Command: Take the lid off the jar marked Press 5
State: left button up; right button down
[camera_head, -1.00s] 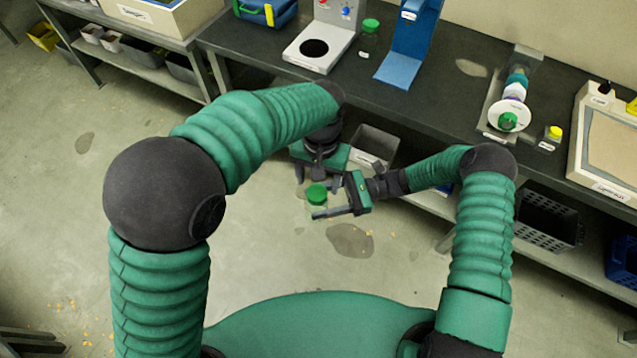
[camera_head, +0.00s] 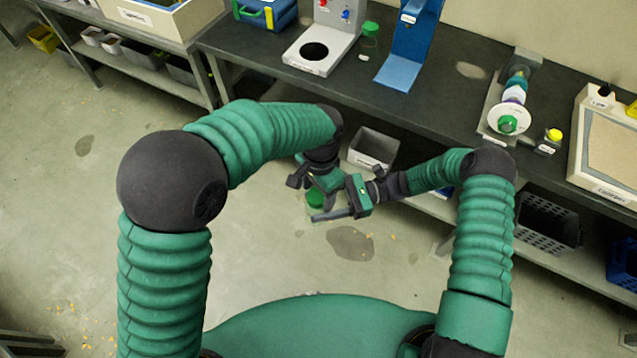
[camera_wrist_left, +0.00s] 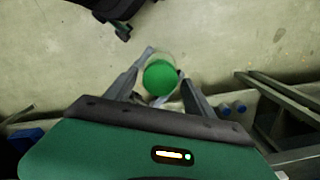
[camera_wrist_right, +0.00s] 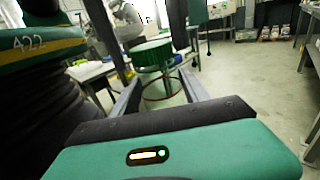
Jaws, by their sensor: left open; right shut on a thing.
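A clear jar with a green lid (camera_head: 315,197) is held up in front of the bench, above the floor. My right gripper (camera_head: 335,214) is shut on the jar; its fingers flank the clear body (camera_wrist_right: 160,92) under the green lid (camera_wrist_right: 152,52) in the right wrist view. My left gripper (camera_wrist_left: 160,75) is open above the jar, pointing down, with its fingers on either side of the green lid (camera_wrist_left: 160,77) in the left wrist view. I cannot tell whether the fingers touch the lid. No jar label is readable.
Another green-lidded jar (camera_head: 370,32) stands on the dark bench (camera_head: 440,95) beside the blue stand (camera_head: 405,50). A yellow-lidded jar (camera_head: 553,136) stands at the right, near the screw expeller (camera_head: 508,115). A grey bin (camera_head: 372,148) is on the lower shelf behind my grippers.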

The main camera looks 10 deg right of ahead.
pick_arm(q)
grip_shut()
jog(key=n, duration=0.6)
jog(key=shift+s+r, duration=0.1)
jog(key=shift+r, duration=0.15)
dwell(0.6)
jog(key=shift+r, duration=0.95)
